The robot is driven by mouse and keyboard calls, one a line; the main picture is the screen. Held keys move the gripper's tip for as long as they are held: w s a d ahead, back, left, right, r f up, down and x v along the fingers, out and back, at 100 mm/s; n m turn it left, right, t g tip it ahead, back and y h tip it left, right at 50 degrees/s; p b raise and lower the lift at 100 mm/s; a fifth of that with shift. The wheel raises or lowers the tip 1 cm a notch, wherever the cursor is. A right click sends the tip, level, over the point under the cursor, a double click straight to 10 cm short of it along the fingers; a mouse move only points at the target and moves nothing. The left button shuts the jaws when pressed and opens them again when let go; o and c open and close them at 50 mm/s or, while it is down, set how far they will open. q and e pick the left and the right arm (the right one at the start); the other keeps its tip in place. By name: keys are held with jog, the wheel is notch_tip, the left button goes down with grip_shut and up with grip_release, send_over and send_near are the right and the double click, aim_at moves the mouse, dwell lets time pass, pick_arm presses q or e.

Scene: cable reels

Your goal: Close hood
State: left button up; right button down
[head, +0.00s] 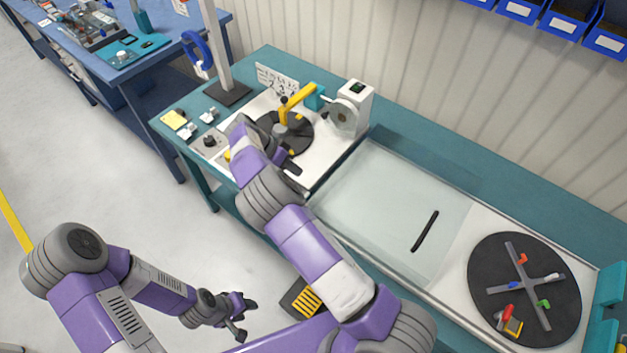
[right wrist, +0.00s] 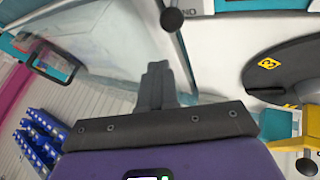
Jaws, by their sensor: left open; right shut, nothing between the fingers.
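The hood (head: 375,205) is a clear, pale panel over the middle of the bench, with a black bar handle (head: 425,231) near its right end. In the right wrist view a clear panel (right wrist: 105,40) shows at the upper left, with a dark loop like a handle (right wrist: 52,62). My right gripper (head: 292,168) is shut and empty over the left work plate, beside the black disc and left of the hood, apart from the handle. Its closed fingers show in the right wrist view (right wrist: 157,85). My left gripper (head: 245,317) is open and empty, low in front of the bench.
A black turntable (head: 490,290) with a grey cross and coloured clips lies uncovered right of the hood. A black disc (head: 270,130), a yellow arm (head: 298,94) and a white reel device (head: 352,108) stand at the left. Blue bins (head: 565,20) hang at the back wall.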

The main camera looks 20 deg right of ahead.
jog(key=x, duration=0.3)
jog(key=s+x, duration=0.1)
jog(key=x, duration=0.1)
jog(key=shift+d, duration=0.4)
jog(key=shift+s+d+p, duration=0.15)
jog(key=shift+s+d, duration=0.2)
jog(key=shift+s, duration=0.2)
jog(key=shift+s+d+p, duration=0.15)
jog(key=shift+s+d, duration=0.2)
jog(key=shift+s, duration=0.2)
jog(key=shift+f, duration=0.1)
